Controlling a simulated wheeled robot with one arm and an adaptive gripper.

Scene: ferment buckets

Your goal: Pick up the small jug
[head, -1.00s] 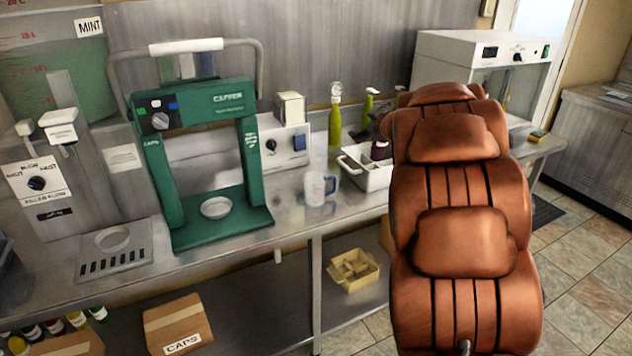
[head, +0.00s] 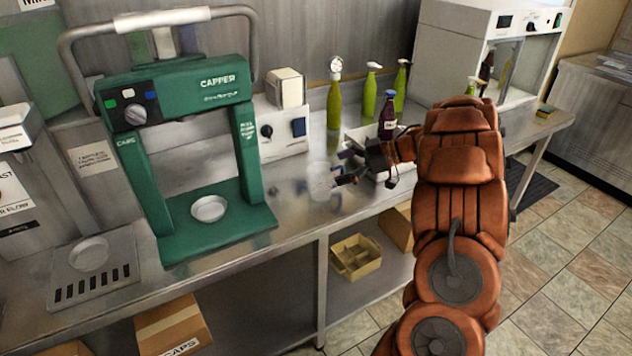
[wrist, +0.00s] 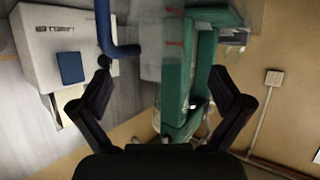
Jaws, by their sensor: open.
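The small jug (head: 318,182) is clear with a blue handle and stands on the steel counter near its front edge, right of the green capper. My gripper (head: 344,172) is open at the jug's right side, its fingers pointing left toward it and partly hiding the handle. In the wrist view the jug's blue handle (wrist: 122,50) and clear wall (wrist: 152,55) show close ahead, the handle beside the left finger. My gripper (wrist: 162,80) has its fingers spread wide there. Whether a finger touches the jug cannot be told.
The green capper (head: 200,108) stands left of the jug. A white tray (head: 360,138) with a dark bottle (head: 387,118) is behind my gripper. Several green bottles stand at the back, one green bottle (head: 334,105) behind the jug. A yellow box (head: 355,258) sits on the shelf below.

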